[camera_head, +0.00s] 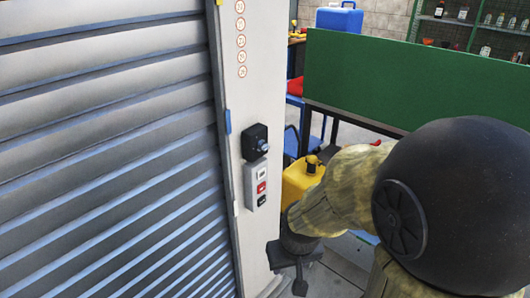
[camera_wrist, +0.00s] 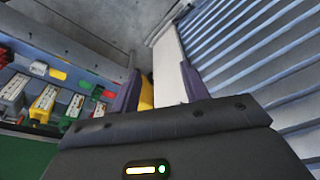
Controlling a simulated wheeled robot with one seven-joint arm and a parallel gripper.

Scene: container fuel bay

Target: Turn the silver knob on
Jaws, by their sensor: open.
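The silver knob (camera_head: 263,145) sits on a small black box (camera_head: 254,142) fixed to the pale post beside the shutter, in the head view. My gripper (camera_head: 288,270) is in front of the post's lower part, below the knob and apart from it. In the wrist view my gripper (camera_wrist: 161,85) has its two purple fingers spread, with nothing held between them. The pale post (camera_wrist: 168,65) shows between the fingers there. I cannot make out the knob in the wrist view.
A grey button box (camera_head: 256,185) with a red button is below the knob. The slatted shutter (camera_head: 100,150) fills the left. A yellow can (camera_head: 299,182) stands behind my arm, near a green panel (camera_head: 400,80). Shelves with bottles (camera_head: 475,25) are at the back right.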

